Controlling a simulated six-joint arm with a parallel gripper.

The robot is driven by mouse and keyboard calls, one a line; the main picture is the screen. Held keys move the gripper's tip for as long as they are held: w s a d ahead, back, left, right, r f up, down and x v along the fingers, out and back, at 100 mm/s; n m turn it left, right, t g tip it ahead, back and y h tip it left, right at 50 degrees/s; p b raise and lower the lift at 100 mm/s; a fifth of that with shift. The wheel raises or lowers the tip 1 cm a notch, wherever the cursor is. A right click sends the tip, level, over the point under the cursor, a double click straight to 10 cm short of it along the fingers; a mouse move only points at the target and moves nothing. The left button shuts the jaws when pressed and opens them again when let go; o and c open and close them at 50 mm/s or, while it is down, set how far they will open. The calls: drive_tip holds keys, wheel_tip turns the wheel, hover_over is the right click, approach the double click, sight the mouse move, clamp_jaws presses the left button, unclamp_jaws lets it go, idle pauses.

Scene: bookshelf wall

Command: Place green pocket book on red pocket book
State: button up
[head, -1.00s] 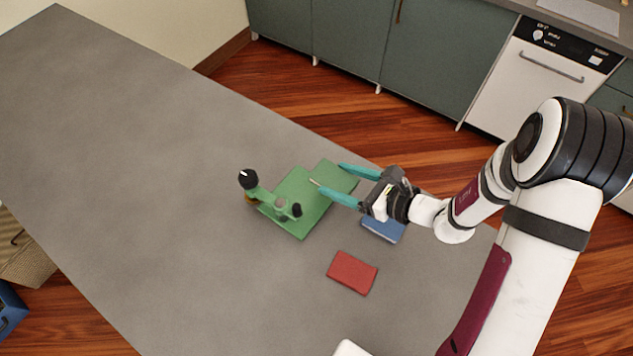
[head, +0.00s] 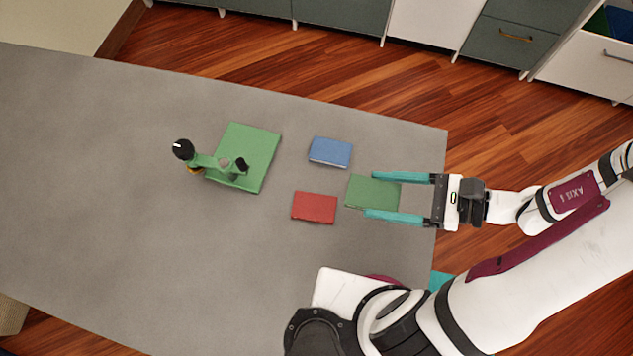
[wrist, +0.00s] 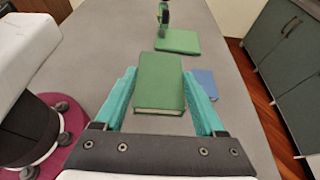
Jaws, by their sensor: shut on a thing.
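The green pocket book (head: 373,192) is between the two teal fingers of my gripper (head: 370,195). The wrist view shows the book (wrist: 160,82) with a finger against each side, so my gripper (wrist: 160,95) is shut on it. The book lies flat, its cover facing up; its height above the table is hard to tell. The red pocket book (head: 314,207) lies flat on the table just left of the green book, apart from it in the head view. I do not see the red book in the wrist view.
A blue book (head: 331,152) lies above the red one; it also shows in the wrist view (wrist: 207,83). A larger green slab (head: 250,150) lies farther left, with a green and black object (head: 205,160) at its edge. The grey table (head: 100,220) is clear on the left.

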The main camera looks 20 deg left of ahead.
hover_over(323, 209)
drive_tip(key=f, duration=0.5)
drive_tip(key=shift+d+f, duration=0.3)
drive_tip(key=shift+d, duration=0.1)
drive_tip(key=shift+a+f, duration=0.2)
drive_tip(key=shift+f, duration=0.95)
drive_tip(key=shift+a+f, duration=0.2)
drive_tip(key=shift+f, duration=0.95)
drive_tip(key=o, duration=1.4)
drive_tip(key=shift+f, duration=0.1)
drive_tip(key=shift+c, duration=0.2)
